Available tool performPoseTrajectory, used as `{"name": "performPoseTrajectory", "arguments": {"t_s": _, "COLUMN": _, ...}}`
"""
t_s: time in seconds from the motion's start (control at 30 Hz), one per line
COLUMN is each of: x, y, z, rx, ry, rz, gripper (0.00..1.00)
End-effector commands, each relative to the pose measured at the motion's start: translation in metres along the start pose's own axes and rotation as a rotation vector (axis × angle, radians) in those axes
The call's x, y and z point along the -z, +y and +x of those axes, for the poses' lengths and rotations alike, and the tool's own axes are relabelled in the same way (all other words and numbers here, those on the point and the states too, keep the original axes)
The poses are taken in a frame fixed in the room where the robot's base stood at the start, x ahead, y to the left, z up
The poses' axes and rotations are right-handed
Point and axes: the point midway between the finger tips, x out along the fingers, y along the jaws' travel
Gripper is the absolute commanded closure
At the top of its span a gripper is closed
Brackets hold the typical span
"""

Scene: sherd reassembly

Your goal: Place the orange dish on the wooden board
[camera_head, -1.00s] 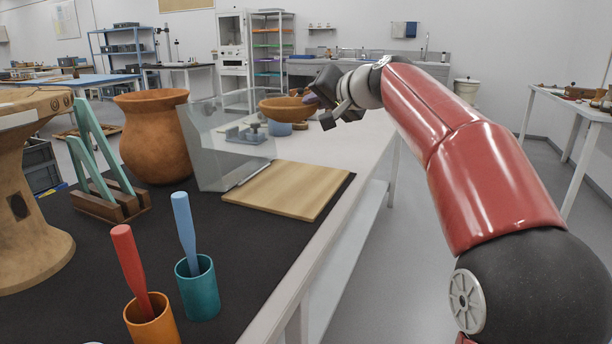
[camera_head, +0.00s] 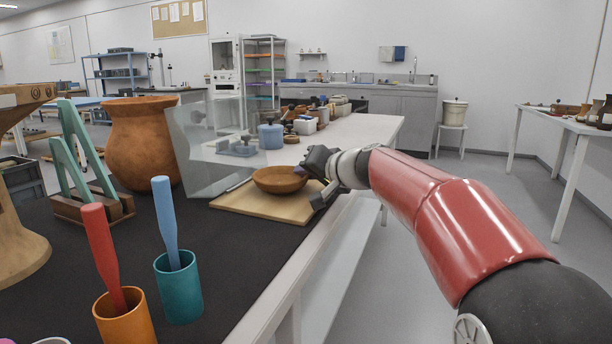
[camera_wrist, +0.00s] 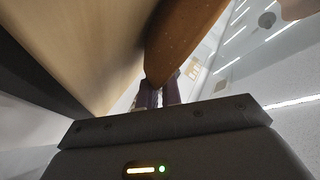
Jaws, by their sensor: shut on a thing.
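The orange dish (camera_head: 280,180) is a shallow brown-orange bowl, upright over the far part of the wooden board (camera_head: 244,206). My gripper (camera_head: 309,174) is shut on the dish's right rim. In the wrist view the dish (camera_wrist: 180,38) runs down to the dark fingers (camera_wrist: 158,95), with the pale board (camera_wrist: 75,40) beside it. The dish looks very low over the board; I cannot tell whether its base touches. The board lies flat on the dark mat, near the table's right edge.
A clear upright panel (camera_head: 200,150) stands just left of the board. A large clay pot (camera_head: 140,142), a green stand (camera_head: 80,160) and cups with a red tool (camera_head: 107,255) and a blue tool (camera_head: 166,220) are further left. Small jars (camera_head: 271,136) stand behind.

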Motion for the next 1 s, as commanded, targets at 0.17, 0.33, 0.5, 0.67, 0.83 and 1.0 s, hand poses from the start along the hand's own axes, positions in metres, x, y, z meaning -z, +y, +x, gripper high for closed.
{"name": "performPoseTrajectory", "arguments": {"t_s": 0.17, "x": 0.000, "y": 0.000, "z": 0.000, "rx": -0.001, "ry": -0.002, "rz": 0.000, "gripper": 0.82}}
{"name": "performPoseTrajectory", "arguments": {"t_s": 0.33, "x": 0.000, "y": 0.000, "z": 0.000, "rx": -0.001, "ry": -0.002, "rz": 0.000, "gripper": 0.70}}
{"name": "performPoseTrajectory", "arguments": {"t_s": 0.5, "x": 0.000, "y": 0.000, "z": 0.000, "rx": -0.001, "ry": -0.001, "rz": 0.000, "gripper": 0.70}}
{"name": "performPoseTrajectory", "arguments": {"t_s": 0.67, "x": 0.001, "y": 0.000, "z": -0.011, "rx": -0.001, "ry": 0.001, "rz": 0.000, "gripper": 0.70}}
{"name": "performPoseTrajectory", "arguments": {"t_s": 0.83, "x": 0.001, "y": 0.001, "z": -0.043, "rx": -0.002, "ry": 0.004, "rz": 0.000, "gripper": 0.70}}
{"name": "performPoseTrajectory", "arguments": {"t_s": 1.0, "x": 0.001, "y": 0.000, "z": -0.080, "rx": -0.001, "ry": 0.003, "rz": -0.001, "gripper": 0.70}}
